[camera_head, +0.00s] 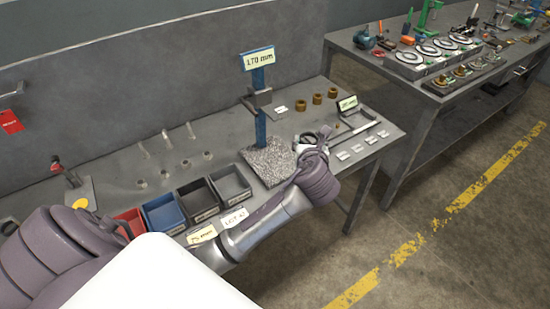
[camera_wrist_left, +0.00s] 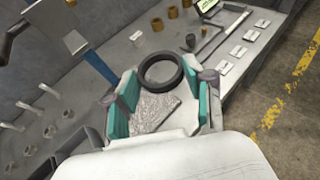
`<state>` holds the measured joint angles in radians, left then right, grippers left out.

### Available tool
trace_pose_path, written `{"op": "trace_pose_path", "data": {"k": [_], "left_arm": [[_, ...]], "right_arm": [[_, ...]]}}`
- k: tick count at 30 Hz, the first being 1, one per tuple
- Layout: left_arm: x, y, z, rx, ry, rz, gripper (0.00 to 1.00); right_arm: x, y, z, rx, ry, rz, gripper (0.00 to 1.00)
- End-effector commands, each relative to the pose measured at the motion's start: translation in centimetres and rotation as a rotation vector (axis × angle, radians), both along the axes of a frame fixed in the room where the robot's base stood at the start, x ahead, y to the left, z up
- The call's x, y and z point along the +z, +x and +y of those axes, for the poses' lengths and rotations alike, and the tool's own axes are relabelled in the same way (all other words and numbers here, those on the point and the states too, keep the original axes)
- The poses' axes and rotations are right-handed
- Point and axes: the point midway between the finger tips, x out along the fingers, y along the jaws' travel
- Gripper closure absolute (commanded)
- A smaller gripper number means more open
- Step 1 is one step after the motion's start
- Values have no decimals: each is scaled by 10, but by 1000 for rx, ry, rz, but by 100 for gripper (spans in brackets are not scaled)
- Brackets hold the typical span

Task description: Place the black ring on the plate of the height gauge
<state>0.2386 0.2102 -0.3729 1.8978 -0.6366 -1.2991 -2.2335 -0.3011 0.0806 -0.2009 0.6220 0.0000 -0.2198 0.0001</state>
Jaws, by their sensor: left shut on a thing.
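The height gauge has a blue post (camera_head: 261,128) with a "170 mm" sign on top and a speckled grey plate (camera_head: 262,167) at its foot. My left gripper (camera_head: 313,139) is at the right of the plate in the head view, over the bench. In the left wrist view it is shut on the black ring (camera_wrist_left: 163,88), which sits at the fingertips. The speckled plate (camera_wrist_left: 155,108) shows between the fingers, below the ring. The gap between ring and plate cannot be judged. My right gripper is not in view.
Several small bins, including a blue bin (camera_head: 164,213), line the bench front left of the plate. A second bench (camera_head: 440,95) stands farther right.

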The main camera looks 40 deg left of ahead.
Motion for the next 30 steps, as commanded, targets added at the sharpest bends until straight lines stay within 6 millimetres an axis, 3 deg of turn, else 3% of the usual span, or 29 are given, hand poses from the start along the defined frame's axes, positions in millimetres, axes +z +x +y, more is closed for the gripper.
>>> {"op": "trace_pose_path", "data": {"k": [3,8,15,21,26,30], "left_arm": [[-15,10,1,64,-2,3,69],[-30,12,17,90,5,2,69],[-62,6,71,90,5,4,69],[-84,4,107,87,3,0,69],[-92,2,117,86,0,0,69],[-111,2,118,86,-1,2,69]], "right_arm": [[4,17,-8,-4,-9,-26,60],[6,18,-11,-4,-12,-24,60],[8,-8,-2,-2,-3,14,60],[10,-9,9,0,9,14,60],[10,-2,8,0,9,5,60],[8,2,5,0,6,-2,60]]}}
